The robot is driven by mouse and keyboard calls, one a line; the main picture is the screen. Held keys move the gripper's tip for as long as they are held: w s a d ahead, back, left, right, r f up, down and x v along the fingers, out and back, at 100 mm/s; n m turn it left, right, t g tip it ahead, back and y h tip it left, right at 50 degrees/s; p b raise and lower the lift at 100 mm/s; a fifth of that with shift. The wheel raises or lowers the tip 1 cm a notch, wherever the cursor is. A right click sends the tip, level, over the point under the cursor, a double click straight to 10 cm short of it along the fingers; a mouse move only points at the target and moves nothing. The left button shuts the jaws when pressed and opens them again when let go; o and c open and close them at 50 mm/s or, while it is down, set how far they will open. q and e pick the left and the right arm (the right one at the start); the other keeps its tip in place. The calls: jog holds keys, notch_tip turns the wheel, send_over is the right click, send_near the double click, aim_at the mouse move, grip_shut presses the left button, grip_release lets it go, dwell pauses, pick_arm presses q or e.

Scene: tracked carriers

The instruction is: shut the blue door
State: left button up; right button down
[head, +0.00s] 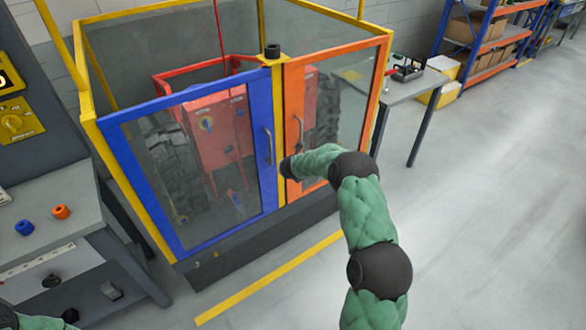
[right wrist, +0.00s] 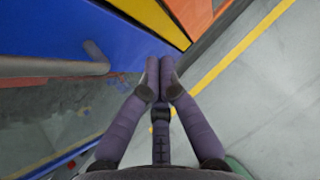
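The blue door (head: 262,140) is the left glazed door of a yellow-framed enclosure. Its handle side lies close to the yellow centre post (head: 278,110), and I make out no clear gap there. Its grey handle (head: 269,147) also shows in the right wrist view (right wrist: 70,67). My right gripper (head: 284,168) is low by the centre post, just right of the blue door. In the right wrist view its fingertips (right wrist: 163,62) are together with nothing between them, in front of the blue door's edge. At the lower left, only a cut-off bit of my left arm shows; its fingers cannot be made out.
An orange door (head: 335,50) with its own handle stands right of the post. A grey cabinet (head: 40,215) with blue and orange knobs stands at left. Floor to the right is clear; a workbench (head: 415,85) stands behind.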

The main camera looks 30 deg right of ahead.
jog(key=shift+s+r, duration=2)
jog(key=shift+s, duration=0.15)
